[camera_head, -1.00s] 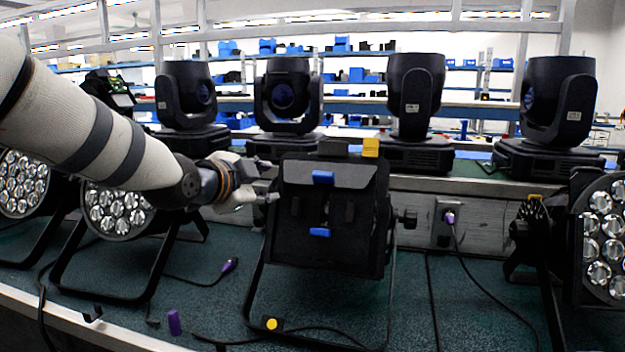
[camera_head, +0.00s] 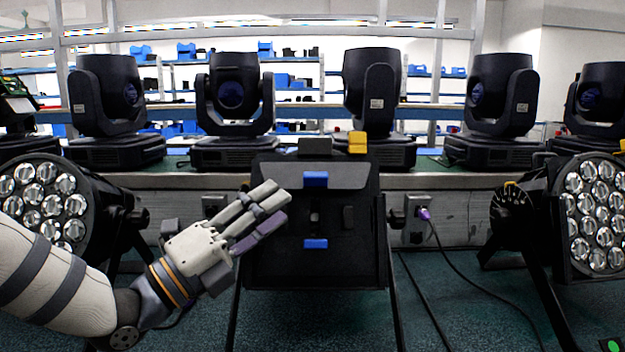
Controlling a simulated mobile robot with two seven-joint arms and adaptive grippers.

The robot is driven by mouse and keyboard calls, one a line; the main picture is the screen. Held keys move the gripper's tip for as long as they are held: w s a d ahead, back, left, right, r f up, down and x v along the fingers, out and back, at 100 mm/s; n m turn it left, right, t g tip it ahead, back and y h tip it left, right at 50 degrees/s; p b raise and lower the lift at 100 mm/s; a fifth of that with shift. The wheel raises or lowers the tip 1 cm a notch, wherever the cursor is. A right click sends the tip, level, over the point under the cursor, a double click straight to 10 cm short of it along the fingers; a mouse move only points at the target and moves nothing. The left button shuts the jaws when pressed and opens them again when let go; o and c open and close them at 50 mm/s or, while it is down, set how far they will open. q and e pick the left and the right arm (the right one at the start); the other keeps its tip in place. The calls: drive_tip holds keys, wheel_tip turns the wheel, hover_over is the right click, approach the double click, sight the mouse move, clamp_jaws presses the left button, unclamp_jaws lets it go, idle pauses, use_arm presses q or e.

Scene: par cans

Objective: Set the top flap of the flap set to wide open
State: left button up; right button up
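The flap set (camera_head: 370,240) is a black box-shaped can front on a stand, in the middle of the head view. Its top flap (camera_head: 349,176) is a grey panel at the upper edge, with a blue tab (camera_head: 315,180) at its middle. A second blue tab (camera_head: 315,243) sits lower on the black face. My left gripper (camera_head: 276,204) is a hand-like gripper with straight, spread fingers. It appears open and empty, in front of the box's left side and below the top flap. I cannot tell whether it touches the box. My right gripper is not in view.
A yellow piece (camera_head: 357,142) stands on the box's top edge. LED par cans stand at left (camera_head: 45,200) and right (camera_head: 596,215). Black moving-head lights (camera_head: 232,95) line the raised ledge behind. A purple-plugged cable (camera_head: 425,214) hangs to the right of the box.

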sight(311, 182)
use_arm(q)
drive_tip(key=x, duration=0.9)
drive_tip(key=shift+w+d, duration=0.2)
drive_tip(key=shift+d, duration=0.05)
drive_tip(key=shift+c, duration=0.6)
clamp_jaws()
